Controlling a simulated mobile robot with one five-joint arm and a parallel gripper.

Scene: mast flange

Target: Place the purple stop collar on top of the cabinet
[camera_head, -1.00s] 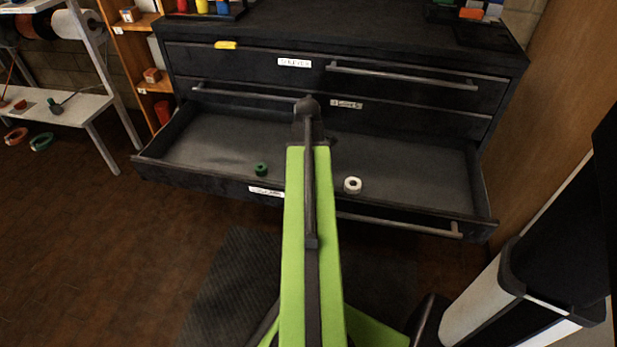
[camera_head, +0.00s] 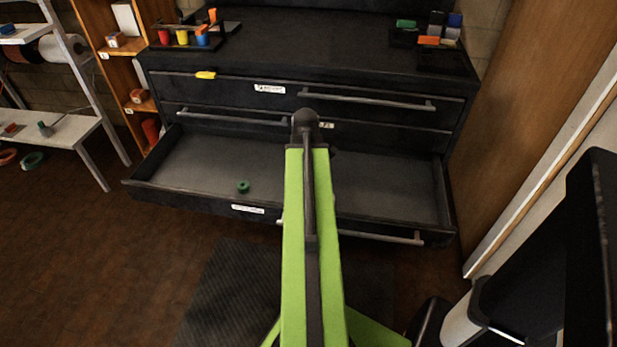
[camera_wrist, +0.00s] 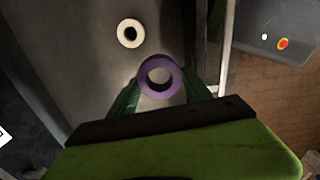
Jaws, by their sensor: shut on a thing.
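The purple stop collar (camera_wrist: 146,82) shows in the wrist view, held between the green fingers of my gripper (camera_wrist: 160,92). The gripper is shut on it, above the open drawer. In the head view my arm hides the gripper and the collar. The black cabinet (camera_head: 290,48) stands ahead in the head view. The middle of its top is bare.
The cabinet's lower drawer (camera_head: 395,190) is pulled out, with a green ring (camera_head: 243,187) in it. A white ring (camera_wrist: 131,33) lies on the drawer floor. Coloured items on black trays stand at the top's left (camera_head: 190,36) and right (camera_head: 437,30). A wooden panel (camera_head: 530,100) rises at right.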

